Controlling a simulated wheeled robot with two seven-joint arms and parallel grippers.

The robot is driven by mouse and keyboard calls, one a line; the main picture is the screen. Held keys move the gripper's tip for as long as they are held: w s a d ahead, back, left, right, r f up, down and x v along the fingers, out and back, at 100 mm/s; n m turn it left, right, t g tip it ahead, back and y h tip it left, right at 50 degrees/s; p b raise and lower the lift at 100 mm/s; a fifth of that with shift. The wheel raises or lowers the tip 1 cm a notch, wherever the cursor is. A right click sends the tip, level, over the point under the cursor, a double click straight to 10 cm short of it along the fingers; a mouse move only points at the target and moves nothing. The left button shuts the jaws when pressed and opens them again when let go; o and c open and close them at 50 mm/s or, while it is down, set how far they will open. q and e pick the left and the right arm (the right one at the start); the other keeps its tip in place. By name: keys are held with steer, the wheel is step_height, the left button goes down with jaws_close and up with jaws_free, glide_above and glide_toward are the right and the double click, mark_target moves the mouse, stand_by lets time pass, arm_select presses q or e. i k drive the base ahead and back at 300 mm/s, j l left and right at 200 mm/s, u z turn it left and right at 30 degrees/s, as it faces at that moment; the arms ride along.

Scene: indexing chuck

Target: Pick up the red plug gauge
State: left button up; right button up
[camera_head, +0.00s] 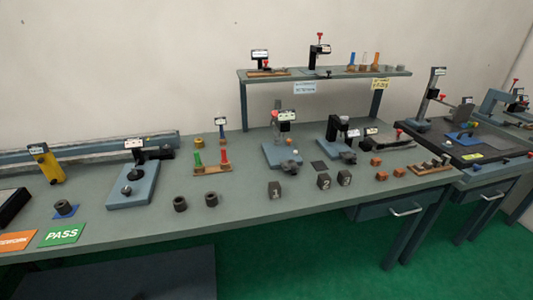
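A red plug gauge (224,156) stands upright in the right part of a small wooden rack (211,169), left of the middle of the workbench. A green gauge (197,158) stands in the same rack to its left. A small labelled sign (220,121) stands behind the rack. The lower end of the red gauge is hidden in the rack. Neither of my grippers shows in the head view.
Dark rings (180,204) lie in front of the rack. A blue-grey fixture (134,187) stands to its left and another fixture (282,154) to its right. Numbered dark blocks (275,190) lie farther right. The front strip of the bench is mostly clear, with a green PASS card (62,234) at left.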

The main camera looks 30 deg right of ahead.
mark_target(223, 151)
steer(key=z, duration=0.55)
steer(key=u, duration=1.2)
steer(key=z, duration=1.2)
